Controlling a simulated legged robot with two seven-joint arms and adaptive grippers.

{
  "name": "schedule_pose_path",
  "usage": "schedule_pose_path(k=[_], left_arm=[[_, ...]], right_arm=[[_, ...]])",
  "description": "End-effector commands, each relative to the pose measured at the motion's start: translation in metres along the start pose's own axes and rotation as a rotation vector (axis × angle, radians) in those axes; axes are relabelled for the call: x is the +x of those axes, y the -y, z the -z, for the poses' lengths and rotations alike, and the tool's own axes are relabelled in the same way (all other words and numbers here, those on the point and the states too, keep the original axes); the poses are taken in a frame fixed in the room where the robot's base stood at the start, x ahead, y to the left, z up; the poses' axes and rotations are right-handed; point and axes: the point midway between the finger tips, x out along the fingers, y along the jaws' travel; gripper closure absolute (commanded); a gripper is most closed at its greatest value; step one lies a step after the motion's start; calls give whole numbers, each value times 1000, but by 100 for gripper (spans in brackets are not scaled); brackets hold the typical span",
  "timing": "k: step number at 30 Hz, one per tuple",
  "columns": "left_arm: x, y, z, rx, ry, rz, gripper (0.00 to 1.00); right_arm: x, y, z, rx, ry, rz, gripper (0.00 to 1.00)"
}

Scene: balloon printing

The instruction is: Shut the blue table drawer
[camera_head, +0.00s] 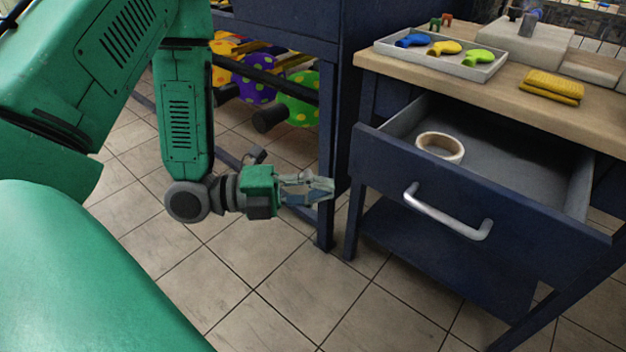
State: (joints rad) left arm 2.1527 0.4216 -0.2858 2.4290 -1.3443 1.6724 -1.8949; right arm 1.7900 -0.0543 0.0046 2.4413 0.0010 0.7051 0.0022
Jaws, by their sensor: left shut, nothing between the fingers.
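The blue table drawer (388,170) stands pulled out of the blue table with a wooden top (480,92). It has a silver bar handle (447,213) on its front. A roll of tape (440,147) lies inside the drawer near its left front. My left gripper (318,188) is shut and empty. In the picture it is left of the drawer front and apart from it, pointing right. My right gripper is not in view.
A grey tray (447,66) with blue, yellow and green balloons sits on the tabletop, beside a folded yellow cloth (552,87). A blue rack with dotted round items (297,98) stands behind my left arm. The tiled floor (260,285) in front is clear.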

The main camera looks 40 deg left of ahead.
Motion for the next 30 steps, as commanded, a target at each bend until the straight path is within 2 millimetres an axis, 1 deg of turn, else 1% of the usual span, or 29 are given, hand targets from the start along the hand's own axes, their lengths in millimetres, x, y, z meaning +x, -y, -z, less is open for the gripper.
schedule_pose_path(k=[1,3,8,12,18,30], left_arm=[[12,-2,1,2,-5,1,100],[28,-2,1,2,-5,1,100],[60,-2,1,0,-2,1,100],[75,-2,-16,1,1,1,100],[86,-2,-27,-1,0,-1,100],[87,-1,-28,-3,0,-2,100]], right_arm=[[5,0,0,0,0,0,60],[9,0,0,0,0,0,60],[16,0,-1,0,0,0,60],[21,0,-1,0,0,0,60],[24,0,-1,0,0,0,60],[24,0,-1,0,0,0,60]])
